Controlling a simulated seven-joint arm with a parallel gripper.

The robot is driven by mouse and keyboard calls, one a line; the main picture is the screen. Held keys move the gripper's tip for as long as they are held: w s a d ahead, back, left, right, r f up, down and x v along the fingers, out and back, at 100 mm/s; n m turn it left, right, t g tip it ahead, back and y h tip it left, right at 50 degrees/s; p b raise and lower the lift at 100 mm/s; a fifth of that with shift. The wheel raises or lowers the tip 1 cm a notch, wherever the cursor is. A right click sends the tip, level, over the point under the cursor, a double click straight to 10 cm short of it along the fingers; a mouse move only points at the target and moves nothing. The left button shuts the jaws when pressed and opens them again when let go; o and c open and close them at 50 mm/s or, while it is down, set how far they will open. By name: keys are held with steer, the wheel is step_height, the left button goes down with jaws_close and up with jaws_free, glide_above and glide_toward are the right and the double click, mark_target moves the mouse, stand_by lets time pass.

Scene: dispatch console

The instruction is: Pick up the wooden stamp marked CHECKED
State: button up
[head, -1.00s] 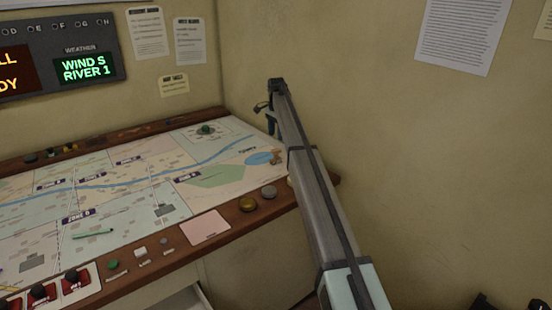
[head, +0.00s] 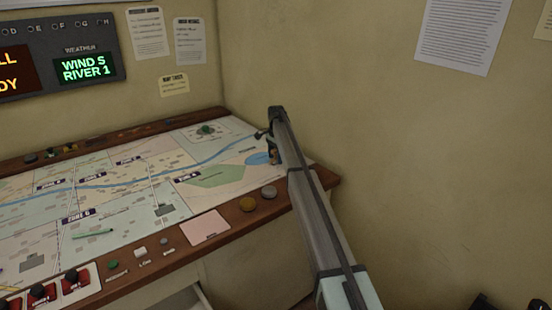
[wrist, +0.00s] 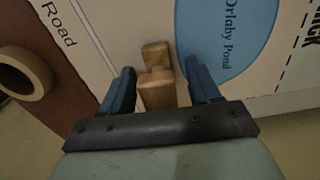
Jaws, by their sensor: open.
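A wooden stamp (wrist: 157,80) stands on the map next to the blue pond print in the wrist view. No CHECKED marking can be read on it from here. My gripper (wrist: 160,88) is open, with one blue finger on each side of the stamp's near end. In the head view my gripper (head: 268,148) is low over the map's right end and largely hides the stamp.
The map table (head: 120,175) has a raised wooden rim. A tan ring (wrist: 24,72) lies at the left in the wrist view. Two round pieces, one gold (head: 247,204) and one grey (head: 268,192), are on the front rim. The wall stands close behind and right.

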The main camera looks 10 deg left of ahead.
steer(key=shift+f, duration=0.35)
steer(key=shift+c, duration=0.4)
steer(key=c, duration=1)
steer(key=shift+o, duration=0.2)
steer(key=shift+r, duration=0.15)
